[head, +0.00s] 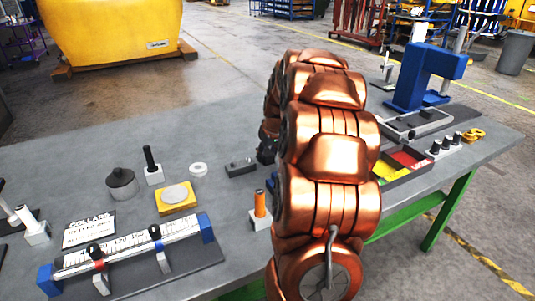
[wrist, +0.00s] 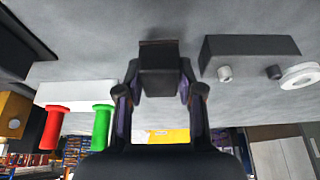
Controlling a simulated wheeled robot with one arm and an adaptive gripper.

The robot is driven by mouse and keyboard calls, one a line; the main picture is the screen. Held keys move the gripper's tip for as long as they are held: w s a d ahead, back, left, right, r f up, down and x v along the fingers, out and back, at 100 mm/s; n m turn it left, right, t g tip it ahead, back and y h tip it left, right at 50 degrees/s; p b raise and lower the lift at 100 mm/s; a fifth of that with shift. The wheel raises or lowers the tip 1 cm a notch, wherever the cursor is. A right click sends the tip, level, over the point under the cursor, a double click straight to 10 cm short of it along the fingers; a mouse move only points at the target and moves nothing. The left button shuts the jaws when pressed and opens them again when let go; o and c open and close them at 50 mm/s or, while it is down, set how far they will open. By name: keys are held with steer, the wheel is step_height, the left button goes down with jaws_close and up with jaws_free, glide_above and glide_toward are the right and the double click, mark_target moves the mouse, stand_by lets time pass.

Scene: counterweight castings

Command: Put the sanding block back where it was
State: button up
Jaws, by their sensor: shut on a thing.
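In the wrist view my gripper (wrist: 158,88) is shut on a dark block (wrist: 159,62), taken to be the sanding block. The block sits between the two fingers, with its far end sticking out past them. Grey bench top shows beyond it; I cannot tell whether the block touches the bench. In the head view a dark part of my gripper (head: 267,150) shows at the left edge of my copper arm. The arm hides the held block there.
A dark block with small knobs (head: 240,167) and a white ring (head: 198,169) stand near the gripper. A white block with red and green handles (wrist: 75,93) is on its other side. A divided tray (head: 402,168), orange-handled piece (head: 260,205) and ruler fixture (head: 130,245) share the bench.

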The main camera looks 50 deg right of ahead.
steer(key=shift+f, duration=0.4)
steer(key=shift+f, duration=0.15)
steer(key=o, duration=1.1)
steer(key=shift+s+r, duration=0.15)
steer(key=shift+r, duration=0.45)
steer(key=b+v, duration=0.1)
steer(key=v, duration=1)
steer(key=shift+s+a+b, duration=0.1)
steer(key=shift+s+b, duration=0.05)
steer(key=shift+b, duration=0.2)
steer(key=shift+a, duration=0.1)
